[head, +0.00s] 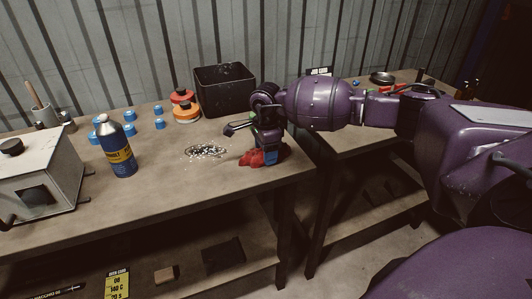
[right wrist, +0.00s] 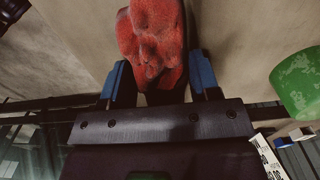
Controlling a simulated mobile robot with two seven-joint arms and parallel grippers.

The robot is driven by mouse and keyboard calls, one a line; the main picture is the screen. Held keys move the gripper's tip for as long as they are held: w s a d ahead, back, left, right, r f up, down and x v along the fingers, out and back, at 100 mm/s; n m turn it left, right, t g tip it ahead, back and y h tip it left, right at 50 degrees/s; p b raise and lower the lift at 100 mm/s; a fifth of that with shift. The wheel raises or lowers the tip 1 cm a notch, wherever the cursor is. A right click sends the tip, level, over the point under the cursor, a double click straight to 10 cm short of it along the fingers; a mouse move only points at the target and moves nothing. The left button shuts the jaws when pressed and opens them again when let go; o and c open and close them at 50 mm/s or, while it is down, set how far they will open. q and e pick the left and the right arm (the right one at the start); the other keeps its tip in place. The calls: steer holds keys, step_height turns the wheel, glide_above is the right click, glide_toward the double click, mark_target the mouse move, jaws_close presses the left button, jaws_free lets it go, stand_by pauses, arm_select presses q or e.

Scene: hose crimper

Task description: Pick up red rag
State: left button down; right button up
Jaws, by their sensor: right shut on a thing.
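The red rag (head: 258,157) is a crumpled red cloth at the front right part of the workbench (head: 150,190). My right gripper (head: 265,150) points down at it and is shut on it. In the right wrist view the rag (right wrist: 151,38) bulges up between the two blue-padded fingers (right wrist: 155,85). In the head view its lower edge appears at the bench top; I cannot tell whether it touches or is just clear. My left gripper is not in view.
A patch of small shiny bits (head: 205,151) lies left of the rag. A grey machine (head: 40,175) is at left. A gap separates the second bench (head: 350,140).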

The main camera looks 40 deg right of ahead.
step_height(320, 180, up, 20)
steer(key=p, duration=0.1)
stand_by(0.4)
